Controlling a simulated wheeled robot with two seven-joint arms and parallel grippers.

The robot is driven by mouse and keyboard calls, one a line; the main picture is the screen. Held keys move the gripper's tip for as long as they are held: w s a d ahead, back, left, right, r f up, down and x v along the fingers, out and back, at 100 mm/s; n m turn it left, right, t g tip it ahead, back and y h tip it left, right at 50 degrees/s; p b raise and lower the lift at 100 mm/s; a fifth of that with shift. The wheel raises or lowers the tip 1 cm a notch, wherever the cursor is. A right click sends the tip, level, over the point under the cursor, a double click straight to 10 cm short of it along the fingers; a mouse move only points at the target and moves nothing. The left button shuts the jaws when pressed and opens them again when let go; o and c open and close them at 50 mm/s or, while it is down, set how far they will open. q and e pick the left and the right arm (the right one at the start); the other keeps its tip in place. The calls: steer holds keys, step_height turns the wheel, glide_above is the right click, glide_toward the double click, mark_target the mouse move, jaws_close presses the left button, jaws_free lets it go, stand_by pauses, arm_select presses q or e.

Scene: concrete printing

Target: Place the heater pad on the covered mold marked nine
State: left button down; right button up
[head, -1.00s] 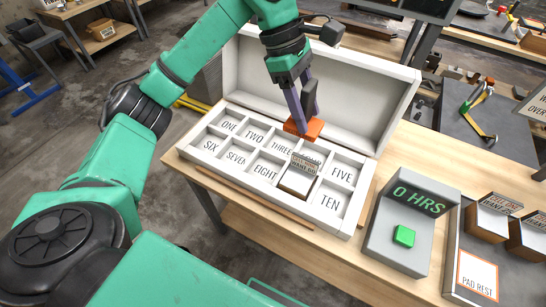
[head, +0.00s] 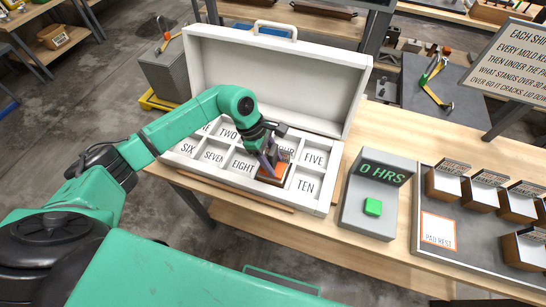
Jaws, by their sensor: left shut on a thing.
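My left gripper (head: 268,163) is shut on the orange heater pad (head: 279,170) and points down into the white case (head: 326,187). The pad is at the top of the covered mold (head: 268,181) in the front-row cell between EIGHT and TEN. That cell's own label is hidden. The gripper partly covers the pad and mold, and I cannot tell whether the pad rests fully on the mold. My right gripper is not in view.
A grey timer box (head: 366,205) reads 0 HRS and has a green button (head: 373,207). A tray (head: 440,257) to its right holds several covered molds and an empty pad rest (head: 438,229). The case lid (head: 275,75) stands open behind. A sign (head: 512,65) stands at far right.

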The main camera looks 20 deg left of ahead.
arm_select(q)
steer(key=shift+f+b, duration=0.15)
steer(key=shift+b, duration=0.15)
steer(key=c, duration=0.5)
jaws_free()
steer(key=shift+s, duration=0.15)
steer(key=shift+a+r, duration=0.1)
steer(key=shift+r, duration=0.2)
steer(key=b+v, duration=0.4)
steer(key=v, duration=0.7)
steer(key=shift+a+r, duration=0.15)
steer(key=shift+r, duration=0.2)
